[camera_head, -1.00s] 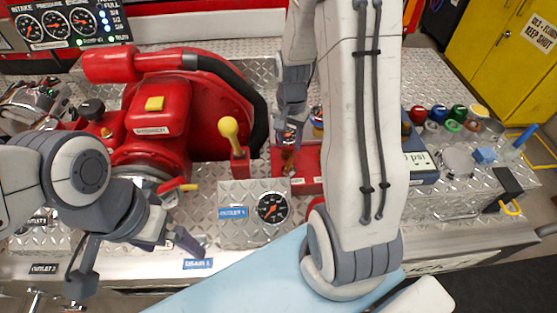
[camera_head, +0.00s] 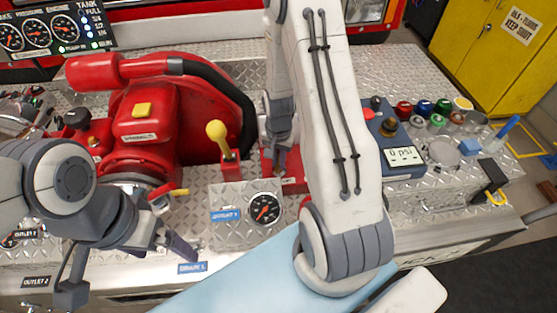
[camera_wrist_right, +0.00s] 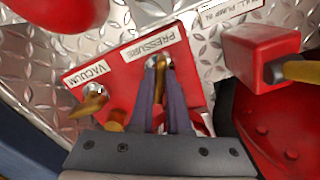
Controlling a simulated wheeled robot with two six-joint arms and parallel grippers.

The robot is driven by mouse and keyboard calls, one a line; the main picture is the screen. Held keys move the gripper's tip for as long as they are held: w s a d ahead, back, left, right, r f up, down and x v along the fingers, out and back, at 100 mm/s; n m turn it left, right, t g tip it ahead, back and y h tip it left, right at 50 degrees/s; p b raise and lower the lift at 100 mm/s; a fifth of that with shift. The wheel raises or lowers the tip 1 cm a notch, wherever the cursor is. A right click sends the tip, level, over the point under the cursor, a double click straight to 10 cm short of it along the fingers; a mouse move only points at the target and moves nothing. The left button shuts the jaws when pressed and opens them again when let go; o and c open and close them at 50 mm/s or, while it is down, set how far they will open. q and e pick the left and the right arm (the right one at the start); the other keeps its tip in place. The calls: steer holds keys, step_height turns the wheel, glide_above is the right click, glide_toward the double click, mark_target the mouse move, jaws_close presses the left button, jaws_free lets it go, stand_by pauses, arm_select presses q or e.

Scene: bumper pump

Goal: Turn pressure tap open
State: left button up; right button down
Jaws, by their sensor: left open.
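The pressure tap (camera_wrist_right: 161,66) is a small brass handle on a red block with a PRESSURE label (camera_wrist_right: 153,44), seen in the right wrist view. My right gripper (camera_wrist_right: 160,72) has its two dark fingers close on either side of that handle, shut on it. Beside it, the brass vacuum tap (camera_wrist_right: 92,102) is free of the fingers. In the head view the red tap block (camera_head: 291,184) is partly hidden behind my right gripper (camera_head: 281,166). My left gripper (camera_head: 130,272) is open and empty over the front edge, at lower left.
A yellow-knobbed lever (camera_head: 217,132) and a round gauge (camera_head: 264,208) stand left of the tap block. A big red pump (camera_head: 150,115) is behind my left arm. A meter reading 0 psi (camera_head: 402,155) and several coloured caps (camera_head: 424,107) are on the right.

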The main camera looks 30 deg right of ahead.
steer(key=shift+n, duration=0.3)
steer(key=shift+d+n, duration=0.15)
steer(key=shift+n, duration=2.35)
steer(key=c, duration=0.9)
jaws_free()
steer(key=shift+r, duration=0.1)
step_height(320, 180, up, 10)
steer(key=shift+r+b, duration=0.2)
steer(key=shift+b, duration=0.15)
